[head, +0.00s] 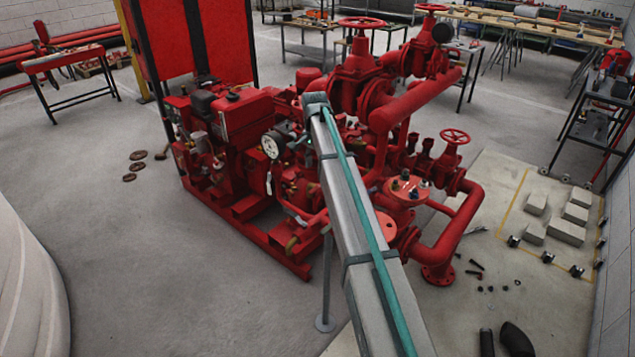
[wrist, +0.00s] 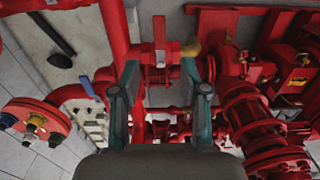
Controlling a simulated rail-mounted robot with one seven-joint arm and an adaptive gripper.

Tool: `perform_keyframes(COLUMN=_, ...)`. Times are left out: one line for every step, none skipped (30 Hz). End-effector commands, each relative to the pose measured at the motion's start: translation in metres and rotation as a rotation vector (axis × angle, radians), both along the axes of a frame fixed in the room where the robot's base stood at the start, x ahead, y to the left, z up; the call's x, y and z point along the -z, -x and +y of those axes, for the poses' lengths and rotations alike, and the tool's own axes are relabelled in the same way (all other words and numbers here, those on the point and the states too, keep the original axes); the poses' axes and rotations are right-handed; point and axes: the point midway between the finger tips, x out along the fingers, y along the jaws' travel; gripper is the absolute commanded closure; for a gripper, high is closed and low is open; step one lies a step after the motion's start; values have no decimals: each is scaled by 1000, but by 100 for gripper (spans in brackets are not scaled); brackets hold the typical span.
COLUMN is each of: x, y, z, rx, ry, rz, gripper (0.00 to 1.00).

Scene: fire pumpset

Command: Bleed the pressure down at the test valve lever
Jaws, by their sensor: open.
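In the wrist view a flat red lever (wrist: 159,34) stands upright on a red valve body (wrist: 157,72), and looks like the test valve lever. My gripper (wrist: 164,78) is open, one finger on each side of that valve as seen in this view. The lever shows beyond the fingertips, and I see no contact. I cannot tell the remaining distance in depth. In the head view my long grey arm reaches over the red pumpset (head: 245,215) and hides part of it. The lever cannot be made out there.
A white-faced gauge (head: 270,147) sits left of my arm. Red pipes and a handwheel (head: 454,136) stand at the right. In the wrist view, a flange with fittings (wrist: 35,119) and a blue handle (wrist: 87,86) lie left of the fingers. Open floor (head: 130,260) lies at the left.

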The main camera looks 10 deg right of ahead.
Motion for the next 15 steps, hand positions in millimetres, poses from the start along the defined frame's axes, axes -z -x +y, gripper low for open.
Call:
perform_keyframes(x=8, y=1, z=0, rx=0, ry=0, rz=3, gripper=55)
perform_keyframes(x=13, y=1, z=0, rx=0, ry=0, rz=4, gripper=55)
perform_keyframes(x=20, y=1, z=0, rx=0, ry=0, rz=4, gripper=55)
perform_keyframes(x=25, y=1, z=0, rx=0, ry=0, rz=3, gripper=55)
perform_keyframes(x=31, y=1, z=0, rx=0, ry=0, rz=4, gripper=55)
perform_keyframes(x=38, y=1, z=0, rx=0, ry=0, rz=4, gripper=55)
perform_keyframes(x=42, y=1, z=0, rx=0, ry=0, rz=3, gripper=55)
perform_keyframes(x=48, y=1, z=0, rx=0, ry=0, rz=3, gripper=55)
perform_keyframes(x=54, y=1, z=0, rx=0, ry=0, rz=3, gripper=55)
perform_keyframes(x=58, y=1, z=0, rx=0, ry=0, rz=3, gripper=55)
perform_keyframes(x=62, y=1, z=0, rx=0, ry=0, rz=2, gripper=55)
perform_keyframes(x=68, y=0, z=0, rx=0, ry=0, rz=1, gripper=55)
perform_keyframes(x=71, y=0, z=0, rx=0, ry=0, rz=2, gripper=55)
perform_keyframes(x=74, y=0, z=0, rx=0, ry=0, rz=2, gripper=55)
perform_keyframes(x=78, y=0, z=0, rx=0, ry=0, rz=2, gripper=55)
